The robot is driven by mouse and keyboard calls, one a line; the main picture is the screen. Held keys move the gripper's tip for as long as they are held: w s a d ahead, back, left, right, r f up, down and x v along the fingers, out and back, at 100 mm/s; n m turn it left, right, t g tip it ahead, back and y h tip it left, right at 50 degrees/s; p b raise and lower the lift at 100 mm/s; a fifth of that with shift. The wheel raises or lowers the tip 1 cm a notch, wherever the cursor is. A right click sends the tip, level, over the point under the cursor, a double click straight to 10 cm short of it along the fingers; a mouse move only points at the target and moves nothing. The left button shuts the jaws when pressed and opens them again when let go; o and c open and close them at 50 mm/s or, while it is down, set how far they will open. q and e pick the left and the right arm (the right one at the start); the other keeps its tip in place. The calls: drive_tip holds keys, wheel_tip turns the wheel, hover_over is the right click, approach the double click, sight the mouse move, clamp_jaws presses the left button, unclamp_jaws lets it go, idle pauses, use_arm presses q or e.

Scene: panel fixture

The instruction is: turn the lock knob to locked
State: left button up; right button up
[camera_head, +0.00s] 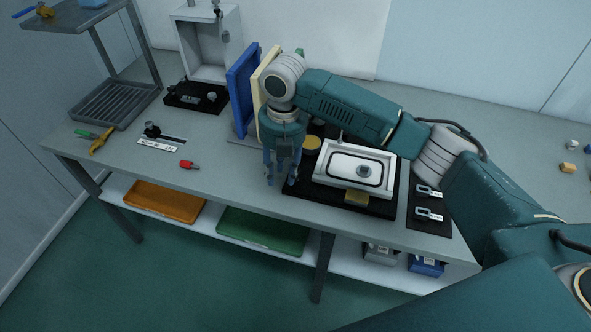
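A white framed panel (330,180) lies on a black base (295,210) right of the middle of the bench. A round grey knob (363,171) sits on its inner face; I take it to be the lock knob. Its exact turn and any marking are too small to read. My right gripper (281,181) points down just left of the panel, near the base's left edge. Its fingers are apart with nothing seen between them, and it is clear of the knob. My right arm passes above and behind the panel. My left gripper is not in view.
A blue upright panel (242,90) and a cream one (262,75) stand behind the gripper. A yellow round part (312,142) is close to its right. Two small labelled latches (428,191) lie right of the base.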

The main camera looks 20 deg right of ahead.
sight(297, 177)
drive_tip(key=w+d+r+n, duration=0.2)
drive_tip(key=w+d+r, duration=0.15)
drive_tip(key=r, duration=0.25)
drive_tip(key=shift+h, duration=0.4)
drive_tip(key=f, duration=0.3)
drive_tip(key=f+p, duration=0.1)
drive_tip(key=f, duration=0.3)
drive_tip(key=d+f, duration=0.1)
drive_tip(key=f, duration=0.2)
drive_tip(key=shift+s+f+p, duration=0.3)
drive_tip(key=shift+f+p, duration=0.1)
clamp_jaws()
